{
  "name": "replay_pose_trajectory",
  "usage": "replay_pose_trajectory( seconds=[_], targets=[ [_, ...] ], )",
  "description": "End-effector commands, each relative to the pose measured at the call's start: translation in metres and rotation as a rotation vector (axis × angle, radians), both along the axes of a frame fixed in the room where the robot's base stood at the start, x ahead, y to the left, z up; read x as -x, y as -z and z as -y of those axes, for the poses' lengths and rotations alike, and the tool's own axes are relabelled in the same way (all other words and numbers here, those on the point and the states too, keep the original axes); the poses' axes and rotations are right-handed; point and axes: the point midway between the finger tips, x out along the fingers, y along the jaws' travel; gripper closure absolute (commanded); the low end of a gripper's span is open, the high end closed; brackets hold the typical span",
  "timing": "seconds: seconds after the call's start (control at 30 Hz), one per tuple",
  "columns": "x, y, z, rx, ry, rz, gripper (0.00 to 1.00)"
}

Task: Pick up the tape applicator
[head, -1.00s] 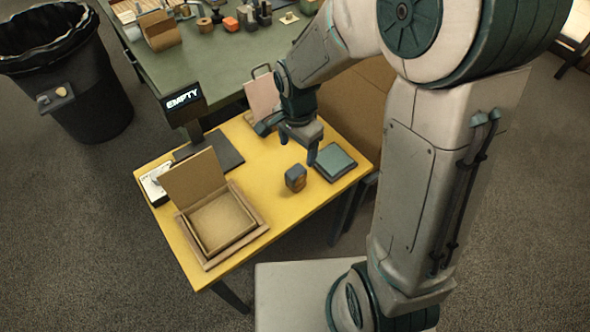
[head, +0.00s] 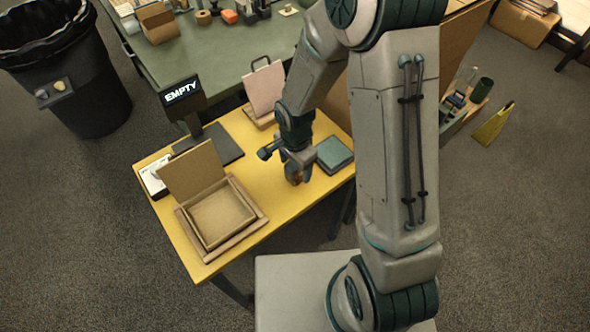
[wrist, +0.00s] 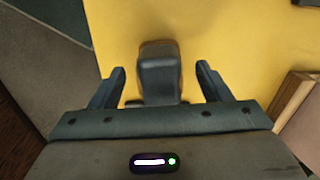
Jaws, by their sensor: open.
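A small dark grey block with orange-brown edges, which looks like the tape applicator (head: 293,175), stands on the yellow table (head: 262,215). In the wrist view the applicator (wrist: 158,75) sits between the two fingers, with yellow table showing on both sides of it. My gripper (head: 297,170) is open and low over the table around the applicator, which it partly hides in the head view. In the wrist view my gripper (wrist: 160,70) shows fingers spread apart, not touching the applicator's sides.
A teal square pad (head: 335,154) lies close to the right of my gripper. An open cardboard box (head: 222,216) stands to the left. A screen reading EMPTY (head: 182,91) and a pinkish board on a stand (head: 265,90) are behind. The table's front middle is clear.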

Motion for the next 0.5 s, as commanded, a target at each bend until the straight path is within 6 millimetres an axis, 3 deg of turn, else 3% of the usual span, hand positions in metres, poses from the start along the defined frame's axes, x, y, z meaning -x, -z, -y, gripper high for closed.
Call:
replay_pose_trajectory(
  seconds=[0.2, 0.5],
  targets=[
    [0.0, 0.025, 0.0, 0.0, -0.001, -0.002, 0.29],
    [-0.001, 0.031, 0.0, -0.001, 0.0, 0.001, 0.29]
  ],
)
